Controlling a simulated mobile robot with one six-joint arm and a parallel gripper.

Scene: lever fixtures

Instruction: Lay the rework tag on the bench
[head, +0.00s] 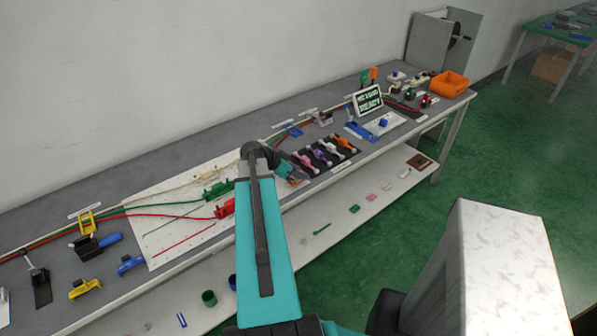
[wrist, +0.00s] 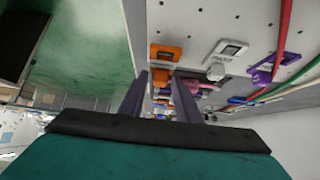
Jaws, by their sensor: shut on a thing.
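My gripper shows in the wrist view, its two dark fingers (wrist: 162,92) reaching forward from the teal wrist. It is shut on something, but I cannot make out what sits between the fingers. I cannot pick out the rework tag for certain in either view. Upright orange (head: 374,73) and green (head: 364,80) pieces stand at the bench's far end.
A white perforated board (head: 165,225) carries green and red fixtures and cables. Several coloured levers (head: 325,152) stand right of my gripper. A lower shelf (head: 335,215) holds small parts.

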